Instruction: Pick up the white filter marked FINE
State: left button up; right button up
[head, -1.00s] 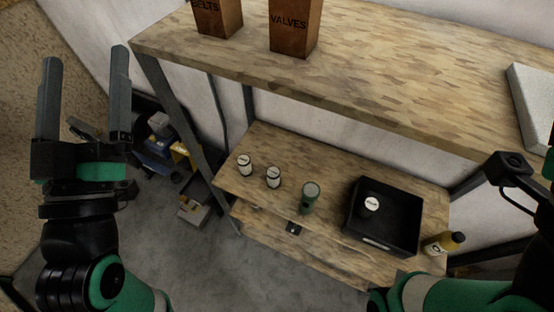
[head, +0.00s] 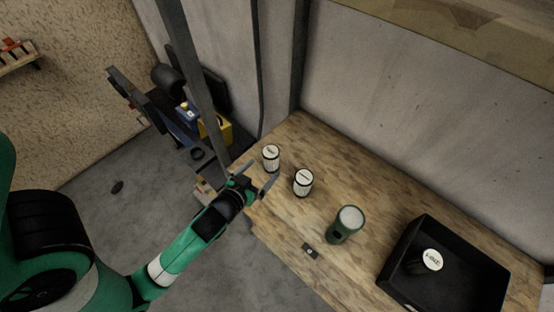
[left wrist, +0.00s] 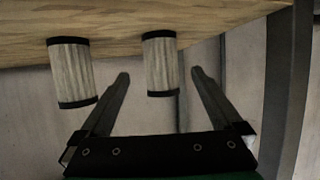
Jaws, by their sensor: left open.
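Two white pleated cylinders with black bands, the filters, stand upright on the lower wooden shelf: one at the left (head: 271,158), one just right of it (head: 303,183). Their top lettering is too small to read for sure. A third white-topped filter (head: 432,260) is inside the black tray (head: 465,248). My left gripper (head: 261,175) is open and empty, close to the leftmost filter. In the left wrist view, upside down, one filter (left wrist: 160,63) shows between the open fingers (left wrist: 160,76) and another (left wrist: 71,73) beside them. My right gripper is out of view.
A green canister with a pale top (head: 345,225) stands between the filters and the tray. A grey upright post (head: 190,80) rises left of the shelf. Yellow and blue items (head: 215,128) lie behind it.

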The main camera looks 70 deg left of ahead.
aim_at(267, 164)
pick_arm(q)
jog(key=x, duration=0.4)
jog(key=shift+w+a, duration=0.1)
jog(key=x, duration=0.3)
jog(key=b+x, duration=0.1)
jog(key=x, duration=0.1)
jog(key=shift+w+a+r, duration=0.1)
jog(key=shift+a+r, duration=0.1)
jog(key=shift+r, duration=0.05)
jog(key=c, duration=1.5)
jog(key=shift+r, duration=0.1)
